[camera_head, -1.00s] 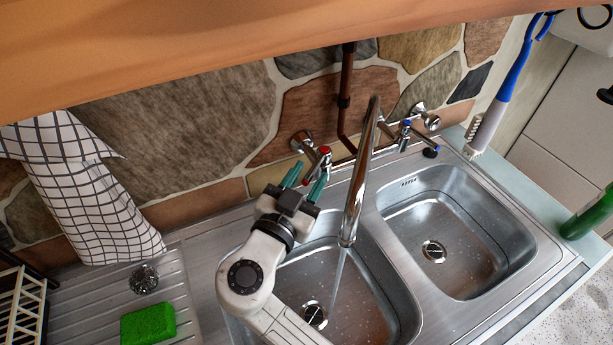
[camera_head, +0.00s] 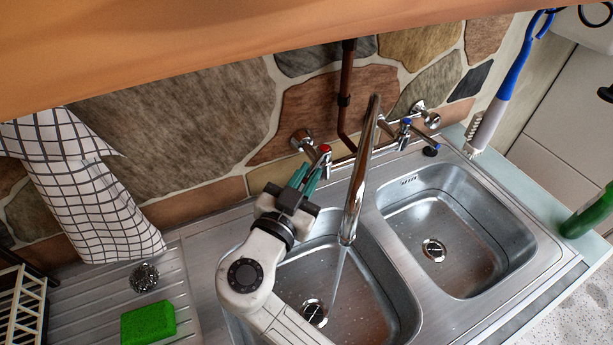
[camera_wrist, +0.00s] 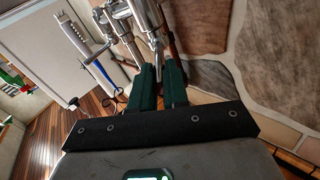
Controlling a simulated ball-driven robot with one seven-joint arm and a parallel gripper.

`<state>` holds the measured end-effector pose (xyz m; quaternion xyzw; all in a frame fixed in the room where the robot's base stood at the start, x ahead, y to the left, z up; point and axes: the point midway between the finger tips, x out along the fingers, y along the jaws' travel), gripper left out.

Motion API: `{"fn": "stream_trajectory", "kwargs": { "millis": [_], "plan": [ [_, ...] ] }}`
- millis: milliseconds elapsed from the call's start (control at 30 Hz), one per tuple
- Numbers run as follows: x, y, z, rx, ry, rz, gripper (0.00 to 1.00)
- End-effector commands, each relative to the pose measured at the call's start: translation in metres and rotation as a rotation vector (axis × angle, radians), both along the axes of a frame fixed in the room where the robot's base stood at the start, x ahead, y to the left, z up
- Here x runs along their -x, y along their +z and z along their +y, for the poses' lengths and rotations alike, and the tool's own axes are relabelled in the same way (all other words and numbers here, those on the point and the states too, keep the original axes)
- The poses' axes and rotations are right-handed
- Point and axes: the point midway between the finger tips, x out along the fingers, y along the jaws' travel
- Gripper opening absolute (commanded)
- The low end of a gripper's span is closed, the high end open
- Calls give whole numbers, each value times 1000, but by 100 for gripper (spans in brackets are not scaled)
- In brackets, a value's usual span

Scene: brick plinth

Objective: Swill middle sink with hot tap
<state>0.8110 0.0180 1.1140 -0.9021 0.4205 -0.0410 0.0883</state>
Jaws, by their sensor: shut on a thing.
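The hot tap (camera_head: 326,149), chrome with a red cap, is on the stone wall left of the tall chrome spout (camera_head: 360,180). My gripper (camera_head: 309,173) has its green fingers drawn together at the hot tap, shut on its handle, which the fingers mostly hide. In the wrist view the green fingers (camera_wrist: 158,75) reach up to the chrome tap parts (camera_wrist: 143,20). A thin stream of water (camera_head: 338,275) falls from the spout into the middle sink (camera_head: 375,290), near its drain (camera_head: 314,311). My arm covers the left part of this sink.
The blue-marked cold tap (camera_head: 406,130) is right of the spout, above the right sink (camera_head: 470,235). A green sponge (camera_head: 148,322) and steel scourer (camera_head: 144,277) lie on the drainer at left. A checked towel (camera_head: 90,200) hangs on the wall. A wooden shelf (camera_head: 200,50) crosses overhead.

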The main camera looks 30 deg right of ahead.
Motion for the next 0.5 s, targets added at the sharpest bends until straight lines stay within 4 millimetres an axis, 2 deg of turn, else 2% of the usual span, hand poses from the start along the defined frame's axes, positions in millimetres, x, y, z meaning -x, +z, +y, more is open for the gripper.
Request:
{"fn": "stream_trajectory", "kwargs": {
  "millis": [200,500],
  "plan": [
    [5,-6,-6,-3,74,2,0],
    [14,-3,-16,-3,230,1,0]
  ]
}}
